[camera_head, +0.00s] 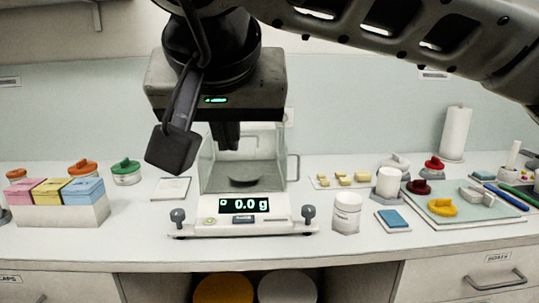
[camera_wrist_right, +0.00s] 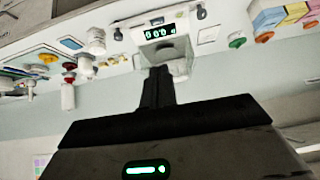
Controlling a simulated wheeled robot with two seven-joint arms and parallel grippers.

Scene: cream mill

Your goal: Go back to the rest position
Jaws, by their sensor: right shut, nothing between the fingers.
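My right gripper (camera_head: 226,135) hangs in the upper middle of the head view, its arm coming in from the upper right. Its narrow fingers are shut and empty, pointing down in front of and above the weighing chamber of the balance (camera_head: 244,219). The balance display reads 0.0 g, and its pan looks empty. In the right wrist view the shut fingers (camera_wrist_right: 157,88) point toward the same balance (camera_wrist_right: 166,35), which appears upside down. My left gripper is not seen in either view.
A white jar (camera_head: 346,212) stands right of the balance. A box of coloured packets (camera_head: 60,214) and lidded jars are at left. A green mat (camera_head: 455,208) with coloured items and a paper roll (camera_head: 455,134) are at right. The counter's front edge runs below.

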